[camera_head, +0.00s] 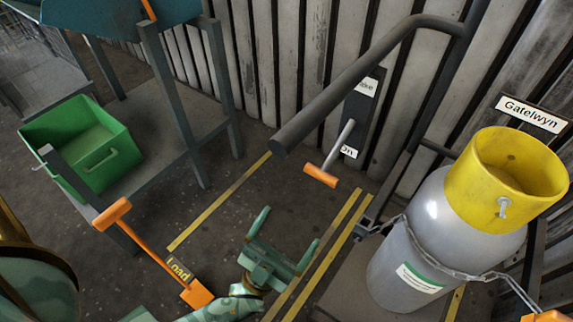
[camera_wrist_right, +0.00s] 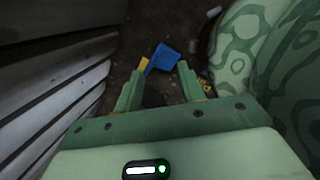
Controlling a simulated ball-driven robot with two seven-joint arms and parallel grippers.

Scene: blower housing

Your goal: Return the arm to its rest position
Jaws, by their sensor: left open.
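My left gripper (camera_head: 288,230) is green, open and empty in the head view. It is at the lower middle, in front of the floor with its yellow lines, and its fingers point up the picture. Its patterned forearm comes in from the bottom edge. My right gripper (camera_wrist_right: 159,72) shows in the right wrist view with its two green fingers apart and nothing between them that I can see held. A blue object (camera_wrist_right: 162,62) appears beyond its fingertips, on or near the dark floor.
A lever with an orange grip (camera_head: 321,176) is on the wall side. A chained gas cylinder (camera_head: 410,260) with a yellow collar (camera_head: 485,160) stands at right. A green bin (camera_head: 85,150) sits on a shelf at left. An orange-handled tool (camera_head: 150,250) lies left of my left gripper.

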